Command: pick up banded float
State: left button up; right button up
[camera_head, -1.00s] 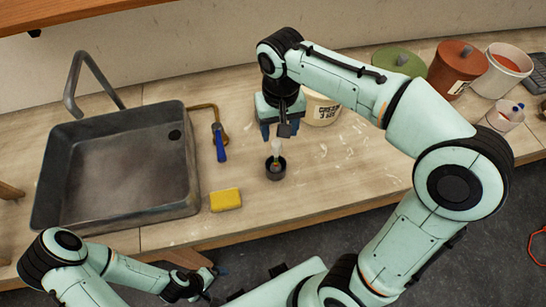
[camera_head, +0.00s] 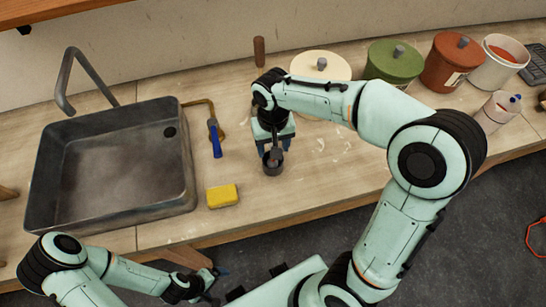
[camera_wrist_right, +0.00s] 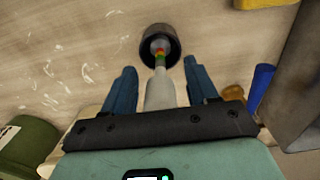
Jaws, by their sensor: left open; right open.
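The banded float (camera_wrist_right: 160,92) has a pale grey body and green, yellow and red bands near its far end, which sits in a dark round cup (camera_wrist_right: 172,38). The cup also shows on the worktop in the head view (camera_head: 273,168), where my gripper mostly hides the float. My right gripper (camera_wrist_right: 158,70) is open and points down over the cup, with one blue finger on each side of the float; I see gaps between fingers and float. My left gripper (camera_head: 207,284) is open and empty, low in front of the worktop.
A cream-lidded jar (camera_head: 320,66), a green jar (camera_head: 393,62) and a brown jar (camera_head: 456,60) stand behind my right arm.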

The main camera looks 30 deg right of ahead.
grip_shut()
jog(key=shift+r, duration=0.15)
pick_arm(q)
jog(key=w+r+p, duration=0.3)
jog(key=w+r, duration=0.1)
jog(key=shift+w, duration=0.15)
pick_arm(e)
notch_tip(320, 180, up, 20)
